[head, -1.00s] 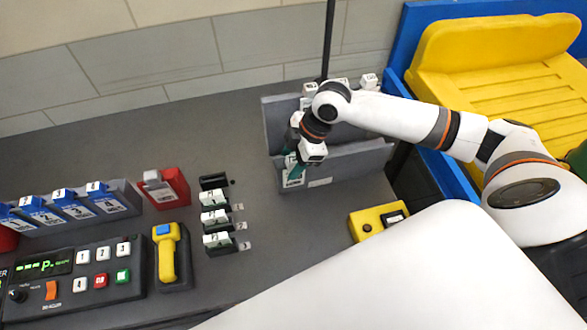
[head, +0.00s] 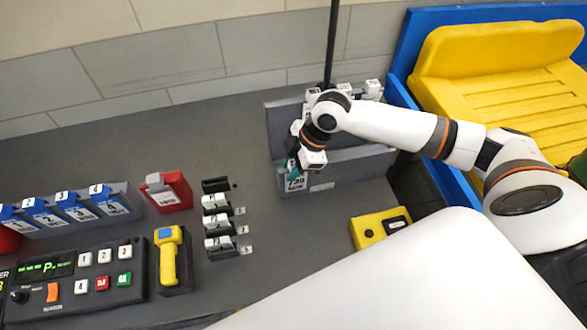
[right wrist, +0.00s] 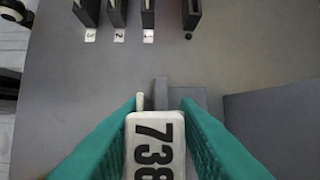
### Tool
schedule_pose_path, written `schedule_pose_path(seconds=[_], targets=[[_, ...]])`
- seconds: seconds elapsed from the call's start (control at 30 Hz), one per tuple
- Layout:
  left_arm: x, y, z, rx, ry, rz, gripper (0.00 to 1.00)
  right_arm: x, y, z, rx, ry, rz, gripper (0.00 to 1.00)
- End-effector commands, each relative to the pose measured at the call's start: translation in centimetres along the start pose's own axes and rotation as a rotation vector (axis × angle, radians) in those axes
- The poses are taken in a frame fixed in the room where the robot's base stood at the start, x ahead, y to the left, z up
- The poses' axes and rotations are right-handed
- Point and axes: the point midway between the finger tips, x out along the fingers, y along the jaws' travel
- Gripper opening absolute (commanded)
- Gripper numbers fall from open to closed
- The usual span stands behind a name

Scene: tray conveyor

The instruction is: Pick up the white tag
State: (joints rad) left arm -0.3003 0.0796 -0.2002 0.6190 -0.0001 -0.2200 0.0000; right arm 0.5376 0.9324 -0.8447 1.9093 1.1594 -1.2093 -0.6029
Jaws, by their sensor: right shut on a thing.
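My right gripper (head: 293,168) is at the left end of the grey rack (head: 350,165) in the head view. In the head view a number label (head: 296,184) shows just below the fingers, in front of the rack's end. I cannot tell whether the tag is clear of the rack. Other white-topped tags (head: 372,88) stand in the rack's back row, partly hidden by my right arm. My left gripper is out of view.
A red box (head: 172,195), yellow scanner (head: 170,260), keypad (head: 95,275) and yellow box (head: 375,228) are on the grey table.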

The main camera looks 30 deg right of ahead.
Motion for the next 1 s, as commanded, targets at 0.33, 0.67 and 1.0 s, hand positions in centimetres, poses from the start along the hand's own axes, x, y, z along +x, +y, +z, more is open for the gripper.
schedule_pose_path(seconds=[0.33,0.67,1.0], targets=[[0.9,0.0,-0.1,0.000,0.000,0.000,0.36,-4.0,-0.1,1.6,-0.003,-0.002,-0.005,0.05],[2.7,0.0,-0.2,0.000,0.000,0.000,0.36,-7.6,0.7,-1.7,0.006,0.008,0.000,0.05],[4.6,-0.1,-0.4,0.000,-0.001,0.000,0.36,-10.5,1.9,-8.1,0.004,0.007,-0.001,0.05]])
